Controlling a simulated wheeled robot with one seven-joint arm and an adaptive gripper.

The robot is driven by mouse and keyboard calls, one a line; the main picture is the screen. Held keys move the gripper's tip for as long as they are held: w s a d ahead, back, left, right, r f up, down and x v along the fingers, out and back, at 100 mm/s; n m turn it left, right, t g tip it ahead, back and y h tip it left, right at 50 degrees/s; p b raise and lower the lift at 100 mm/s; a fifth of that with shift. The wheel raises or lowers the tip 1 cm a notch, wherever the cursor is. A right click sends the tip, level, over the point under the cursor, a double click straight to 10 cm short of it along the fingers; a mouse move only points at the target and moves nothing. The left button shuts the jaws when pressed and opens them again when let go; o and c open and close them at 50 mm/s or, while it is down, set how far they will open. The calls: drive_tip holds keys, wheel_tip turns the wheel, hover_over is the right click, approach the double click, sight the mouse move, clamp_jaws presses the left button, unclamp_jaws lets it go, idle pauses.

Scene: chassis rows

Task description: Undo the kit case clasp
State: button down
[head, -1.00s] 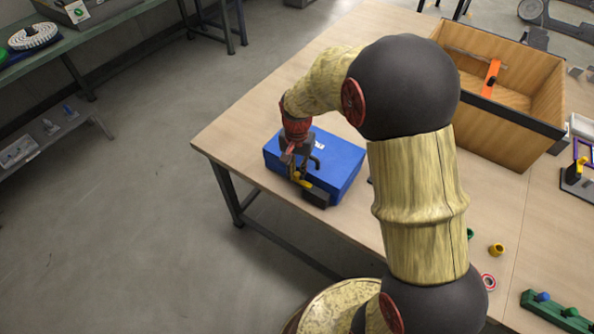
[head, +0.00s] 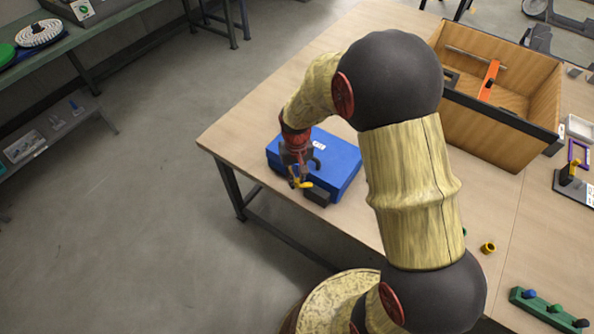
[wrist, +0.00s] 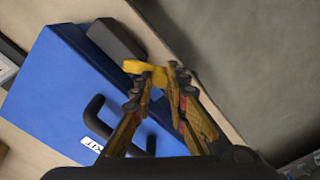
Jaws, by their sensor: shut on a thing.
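The blue kit case (head: 338,160) lies on the wooden table near its front left corner. It also shows in the wrist view (wrist: 60,95), with a dark curved handle (wrist: 95,115) and a partly hidden white label (wrist: 92,144). The yellow clasp (wrist: 146,70) is at the case's front edge, beside a dark block (wrist: 115,40); it also shows in the head view (head: 304,185). My gripper (wrist: 160,78) is shut on the yellow clasp, its fingertips at one end of it. My gripper also shows in the head view (head: 298,180).
A wooden open box (head: 500,135) with an orange bar stands at the back right of the table. A yellow ring (head: 488,248) and a green block with knobs (head: 545,310) lie at the right. The tabletop left of the case is clear.

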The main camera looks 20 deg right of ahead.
drive_tip(key=shift+s+d+n+p, duration=0.1)
drive_tip(key=shift+s+n+p, duration=0.65)
drive_tip(key=shift+n, duration=1.05)
drive_tip(key=shift+s+d+n+p, duration=0.1)
drive_tip(key=shift+s+n+p, duration=0.6)
drive_tip(key=shift+n, duration=1.1)
drive_tip(key=shift+s+d+n+p, duration=0.1)
drive_tip(key=shift+s+n+p, duration=0.6)
drive_tip(key=shift+n, duration=1.1)
drive_tip(key=shift+w, duration=0.15)
drive_tip(key=c, duration=2)
unclamp_jaws()
wheel_tip(320, 180, up, 12)
